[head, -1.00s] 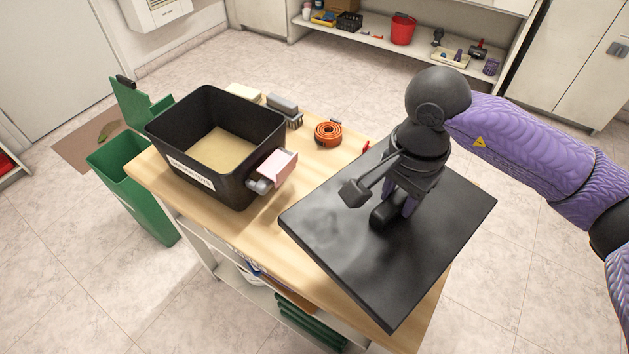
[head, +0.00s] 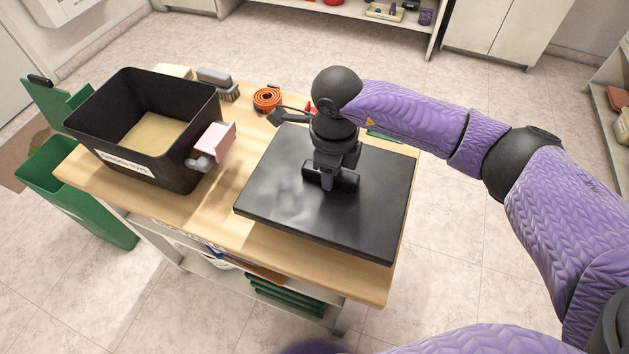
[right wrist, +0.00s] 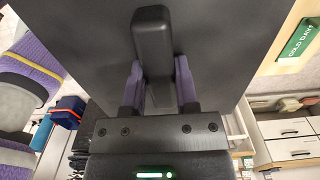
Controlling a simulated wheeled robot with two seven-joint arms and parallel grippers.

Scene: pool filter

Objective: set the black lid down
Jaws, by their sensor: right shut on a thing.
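The black lid (head: 285,205) is a flat square panel with a bar handle on its top. It is level, or nearly so, over the right part of the wooden table (head: 215,215); I cannot tell whether its underside touches the tabletop. My right gripper (head: 328,183) points down and is shut on the lid's handle. The right wrist view shows its two purple fingers on either side of the black handle (right wrist: 153,45), with the lid (right wrist: 225,50) behind. The open black bin (head: 195,170) stands on the table's left part, apart from the lid. My left gripper is not in view.
A pink box-like piece (head: 216,141) juts from the bin's right side. A brush (head: 218,83) and an orange coiled strap (head: 267,99) lie at the table's back. A green bin (head: 95,205) stands on the floor at left. Bare wood shows between bin and lid.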

